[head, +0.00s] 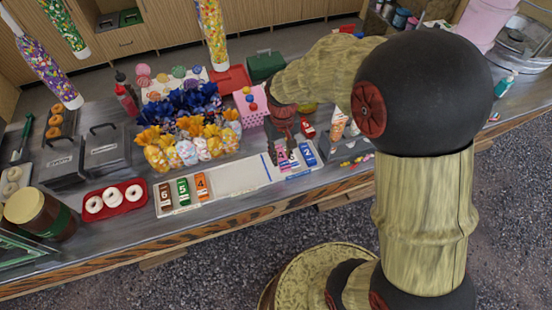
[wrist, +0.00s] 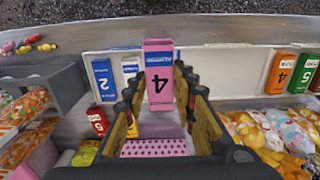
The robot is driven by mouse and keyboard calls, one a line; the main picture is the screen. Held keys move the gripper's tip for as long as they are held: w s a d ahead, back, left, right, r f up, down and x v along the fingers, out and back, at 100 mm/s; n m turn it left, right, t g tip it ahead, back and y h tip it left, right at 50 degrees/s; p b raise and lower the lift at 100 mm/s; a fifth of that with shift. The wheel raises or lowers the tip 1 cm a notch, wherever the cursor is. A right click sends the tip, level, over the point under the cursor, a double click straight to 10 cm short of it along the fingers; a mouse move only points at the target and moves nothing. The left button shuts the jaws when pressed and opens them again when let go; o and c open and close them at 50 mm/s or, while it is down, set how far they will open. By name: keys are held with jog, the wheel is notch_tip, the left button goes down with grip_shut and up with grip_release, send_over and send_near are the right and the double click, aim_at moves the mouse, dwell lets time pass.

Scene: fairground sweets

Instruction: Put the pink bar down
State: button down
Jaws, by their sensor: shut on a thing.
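Below the bar is a pale tray (head: 240,178). A blue bar marked 2 (head: 308,154) stands beside the pink bar, with a white-and-blue bar (wrist: 131,69) between them. Whether the pink bar touches the tray cannot be told.
Brown, green and orange bars (head: 183,190) stand at the tray's left end. Its middle is bare. Wrapped sweets (head: 188,148) and a pink dotted box (head: 250,108) stand behind. A red tray of doughnuts (head: 114,200) is at left. Small sweets (head: 357,160) lie right.

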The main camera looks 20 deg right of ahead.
jog(key=w+f, duration=0.2)
jog(key=w+f+b, duration=0.1)
jog(key=w+f, duration=0.1)
jog(key=f, duration=0.1)
jog(key=shift+w+a+f, duration=0.15)
jog(key=shift+w+f, duration=0.05)
jog(key=shift+f, duration=0.05)
jog(key=shift+w+f+b, duration=0.15)
jog(key=shift+f+b, duration=0.1)
jog(key=shift+f, duration=0.65)
jog(key=shift+w+f+b, duration=0.1)
jog(key=shift+f+b, duration=0.15)
jog(key=shift+f, duration=0.6)
jog(key=shift+f, duration=0.5)
jog(key=shift+f, duration=0.1)
jog(key=c, duration=1.5)
grip_release()
jog(key=shift+o, duration=0.2)
